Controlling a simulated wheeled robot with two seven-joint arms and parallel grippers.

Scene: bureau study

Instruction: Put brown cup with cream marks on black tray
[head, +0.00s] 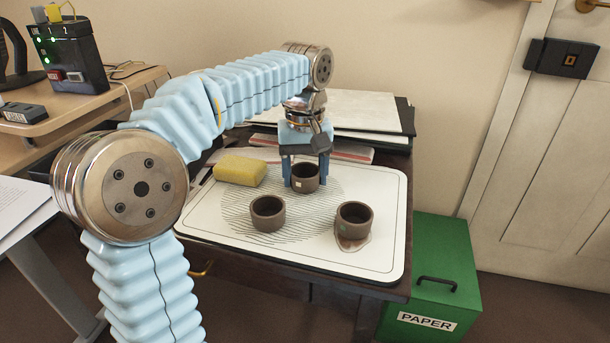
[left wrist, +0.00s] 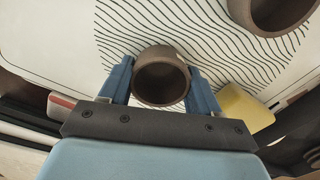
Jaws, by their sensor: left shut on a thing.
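A brown cup with a small cream mark (head: 305,184) is between the fingers of my left gripper (head: 306,172), at the back of the white board. The left wrist view shows this cup (left wrist: 161,78) from above, empty, with a blue finger of my left gripper (left wrist: 160,88) on each side. The gripper is shut on it, and the cup looks upright. I cannot tell whether it touches the board. A dark tray-like edge (head: 42,168) shows at the left, mostly hidden by my arm; I cannot tell whether it is the black tray. My right gripper is out of view.
Two more brown cups stand on the white board (head: 215,222): one near the middle (head: 268,214), one at right (head: 354,216) on a brownish patch. A yellow sponge (head: 240,170) lies at the back left. Flat boards (head: 350,105) are stacked behind. A green paper bin (head: 440,270) stands right.

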